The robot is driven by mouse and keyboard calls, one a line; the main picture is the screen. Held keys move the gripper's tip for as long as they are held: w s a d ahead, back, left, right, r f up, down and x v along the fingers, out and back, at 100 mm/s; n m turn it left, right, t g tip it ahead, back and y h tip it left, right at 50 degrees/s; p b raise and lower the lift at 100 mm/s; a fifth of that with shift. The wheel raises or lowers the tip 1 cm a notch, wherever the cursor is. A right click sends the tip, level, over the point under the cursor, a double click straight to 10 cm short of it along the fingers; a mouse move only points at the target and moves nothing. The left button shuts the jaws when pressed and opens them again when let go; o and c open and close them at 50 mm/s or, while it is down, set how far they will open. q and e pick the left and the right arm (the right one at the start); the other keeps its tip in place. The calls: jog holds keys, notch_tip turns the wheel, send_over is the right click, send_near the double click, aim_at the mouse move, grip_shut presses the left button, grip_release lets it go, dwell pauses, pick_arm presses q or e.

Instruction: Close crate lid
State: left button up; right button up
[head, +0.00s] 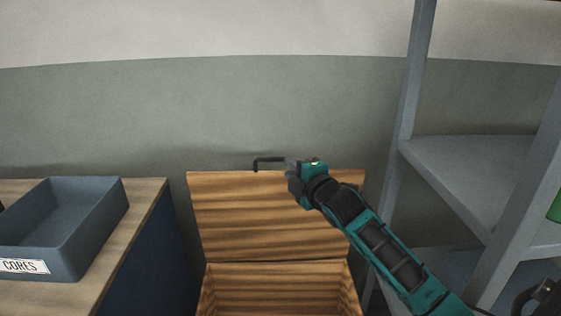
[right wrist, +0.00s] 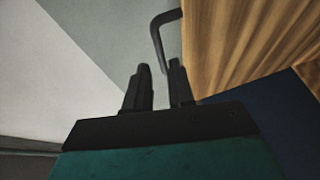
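The wooden crate (head: 280,285) stands low in the middle of the head view, its inside visible. Its lid (head: 250,215) stands raised at the back, leaning up toward the wall; it also shows at the upper right of the right wrist view (right wrist: 235,45). A black bent handle (head: 264,160) sits on the lid's top edge. My right gripper (head: 291,170) is at the handle's right end, in front of the lid. In the right wrist view its fingers (right wrist: 158,80) are apart, and the handle (right wrist: 157,38) runs down to the right fingertip, which hides its end. Contact is unclear. My left gripper is out of view.
A blue-grey bin (head: 85,225) labelled CORES sits on a wood-topped bench (head: 145,215) at the left. A grey metal shelf unit (head: 465,165) stands close on the right. The wall (head: 250,110) is behind the lid.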

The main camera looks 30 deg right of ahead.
aim_at(280, 160)
jog(key=w, duration=0.5)
jog(key=w+d+f, duration=0.1)
jog(key=w, duration=0.2)
jog(key=shift+d+b, duration=0.1)
jog(key=shift+b, duration=0.2)
grip_shut()
